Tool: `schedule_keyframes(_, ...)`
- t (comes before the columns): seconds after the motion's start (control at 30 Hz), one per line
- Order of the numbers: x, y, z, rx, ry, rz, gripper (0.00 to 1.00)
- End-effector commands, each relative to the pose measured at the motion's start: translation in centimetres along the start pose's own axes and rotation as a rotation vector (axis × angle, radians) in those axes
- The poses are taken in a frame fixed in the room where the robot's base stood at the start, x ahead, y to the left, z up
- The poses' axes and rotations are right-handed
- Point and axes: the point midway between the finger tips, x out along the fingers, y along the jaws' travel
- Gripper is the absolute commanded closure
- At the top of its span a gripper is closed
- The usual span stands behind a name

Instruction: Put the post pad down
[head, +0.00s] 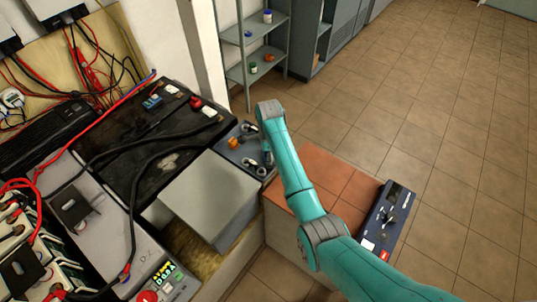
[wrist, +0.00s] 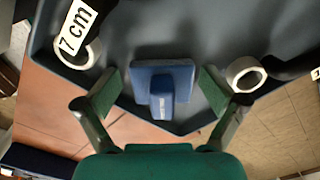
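The post pad, seemingly the blue block with a raised grip (wrist: 162,85), lies on or just above a blue-grey tray (wrist: 215,25) near its edge in the wrist view. My gripper (wrist: 160,88) has one green-padded finger on each side of the block. A gap shows at the left finger; the right one is very close to the block, and I see no clear contact. In the head view my gripper (head: 268,157) is down at the right side of the tray (head: 239,130), and my arm hides the block.
Two white rings lie on the tray, one on the left (wrist: 80,52) by a "7 cm" label, one on the right (wrist: 245,74). A grey box (head: 208,195) and a black battery (head: 150,140) stand left. A blue device (head: 388,215) sits right of the reddish tiled top (head: 335,180).

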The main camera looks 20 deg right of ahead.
Motion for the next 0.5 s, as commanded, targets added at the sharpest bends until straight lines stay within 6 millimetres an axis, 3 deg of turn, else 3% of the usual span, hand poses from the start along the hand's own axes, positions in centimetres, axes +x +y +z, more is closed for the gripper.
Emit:
schedule_keyframes(0.27, -0.4, 0.0, 0.0, 0.0, 0.0, -0.001, 0.16)
schedule_keyframes(0.5, -4.1, -0.2, 0.0, 0.0, -0.001, -0.006, 0.16)
